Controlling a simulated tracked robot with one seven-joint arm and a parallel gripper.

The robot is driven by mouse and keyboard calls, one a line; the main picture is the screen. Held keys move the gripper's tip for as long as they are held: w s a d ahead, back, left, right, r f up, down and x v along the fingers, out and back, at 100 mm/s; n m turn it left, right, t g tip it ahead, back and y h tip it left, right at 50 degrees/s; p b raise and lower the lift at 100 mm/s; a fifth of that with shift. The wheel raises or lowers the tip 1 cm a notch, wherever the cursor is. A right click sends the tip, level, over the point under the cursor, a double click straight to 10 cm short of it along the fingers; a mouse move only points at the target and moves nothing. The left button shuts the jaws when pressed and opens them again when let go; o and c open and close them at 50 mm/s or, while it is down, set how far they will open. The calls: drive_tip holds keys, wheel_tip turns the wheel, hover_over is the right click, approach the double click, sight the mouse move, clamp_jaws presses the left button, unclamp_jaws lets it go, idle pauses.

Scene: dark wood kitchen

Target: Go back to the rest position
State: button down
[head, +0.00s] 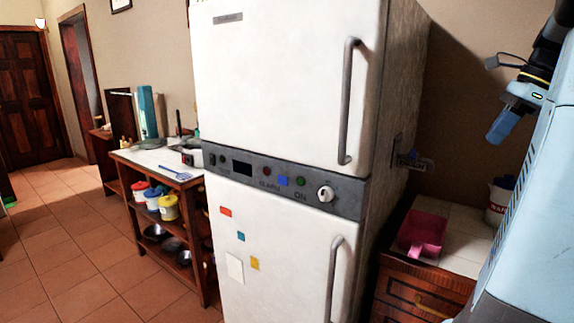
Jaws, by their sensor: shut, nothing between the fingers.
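My gripper (500,128) shows at the upper right of the head view, with blue fingers that point down and to the left. It is shut and empty. It hangs in the air to the right of the white fridge (270,80), apart from it and above the tiled counter (465,242). Part of my arm runs along the right edge of the view.
The fridge has two closed doors with grey handles and a control strip (285,180). A pink container (422,232) and a white bucket (497,200) stand on the right counter. A wooden shelf unit (160,163) stands left; the tiled floor (65,245) there is clear.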

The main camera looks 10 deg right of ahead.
drive_tip(key=s+a+f+n+t+h, duration=0.1)
drive_tip(key=s+a+f+n, duration=0.25)
drive_tip(key=a+n, duration=0.5)
drive_tip(key=s+a+f+n+t+h, duration=0.1)
drive_tip(key=s+a+f+n, duration=0.25)
drive_tip(key=a+n, duration=0.55)
drive_tip(key=s+a+f+n+t+h, duration=0.1)
drive_tip(key=s+a+f+n, duration=0.2)
drive_tip(key=a+f+n, duration=0.5)
drive_tip(key=w+d+r+m+y, duration=0.1)
drive_tip(key=w+d+r+m, duration=0.3)
drive_tip(key=w+d+r, duration=0.55)
drive_tip(key=w+d+r+m+t+y, duration=0.1)
drive_tip(key=w+d+r, duration=0.1)
drive_tip(key=w+d, duration=0.45)
drive_tip(key=w+d+r+m, duration=0.2)
drive_tip(key=w+d, duration=0.1)
drive_tip(key=d, duration=0.7)
drive_tip(key=w+a+f, duration=0.5)
drive_tip(key=w+f, duration=0.2)
drive_tip(key=f, duration=0.1)
drive_tip(key=shift+w+f, duration=0.2)
drive_tip(key=shift+w, duration=0.05)
